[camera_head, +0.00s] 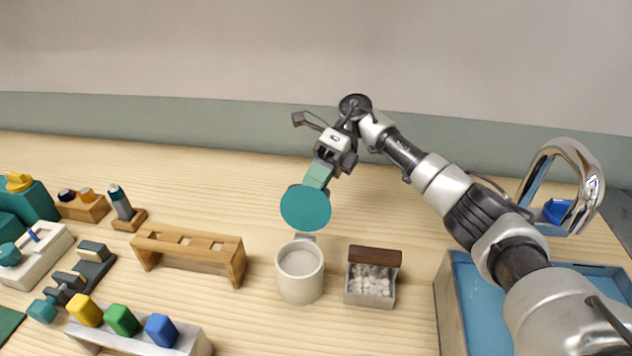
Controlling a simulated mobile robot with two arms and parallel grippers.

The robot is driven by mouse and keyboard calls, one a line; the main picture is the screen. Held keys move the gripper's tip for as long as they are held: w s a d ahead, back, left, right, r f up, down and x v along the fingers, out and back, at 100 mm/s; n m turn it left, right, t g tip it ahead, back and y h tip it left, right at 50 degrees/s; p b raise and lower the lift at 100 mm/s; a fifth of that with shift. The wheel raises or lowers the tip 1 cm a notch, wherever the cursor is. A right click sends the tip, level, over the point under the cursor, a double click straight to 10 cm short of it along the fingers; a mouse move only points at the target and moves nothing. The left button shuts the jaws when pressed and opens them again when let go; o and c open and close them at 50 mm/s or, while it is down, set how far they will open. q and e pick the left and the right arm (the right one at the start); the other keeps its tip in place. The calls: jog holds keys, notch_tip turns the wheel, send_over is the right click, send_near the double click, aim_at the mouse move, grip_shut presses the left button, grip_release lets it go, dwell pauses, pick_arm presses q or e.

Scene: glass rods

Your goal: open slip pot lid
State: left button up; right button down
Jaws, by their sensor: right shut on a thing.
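The slip pot (300,284) is a cream cylinder standing on the table, with its top open and pale slip showing inside. Its round teal lid (306,208) is tilted up behind and above the rim, at a small grey hinge at the pot's back. My right gripper (326,164) is above the lid, shut on the light green tab (318,175) at the lid's upper edge. The fingertips are small and partly hidden. My left gripper is not in view.
A small box of white pieces (370,285) stands close to the pot's right. A wooden rack (188,248) stands to its left. A blue sink (490,305) with a chrome tap (577,160) is at the right. Coloured blocks (122,320) stand at front left. Table behind the pot is clear.

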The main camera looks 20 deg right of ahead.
jog(key=shift+s+a+f, duration=0.1)
jog(key=shift+s+f, duration=0.1)
jog(key=shift+f, duration=0.4)
jog(key=c, duration=1.4)
grip_release()
jog(key=shift+o, duration=1.3)
jog(key=shift+a+r, duration=0.15)
jog(key=shift+r, duration=0.1)
jog(key=v, duration=0.7)
jog(key=shift+w+r, duration=0.15)
jog(key=shift+w, duration=0.05)
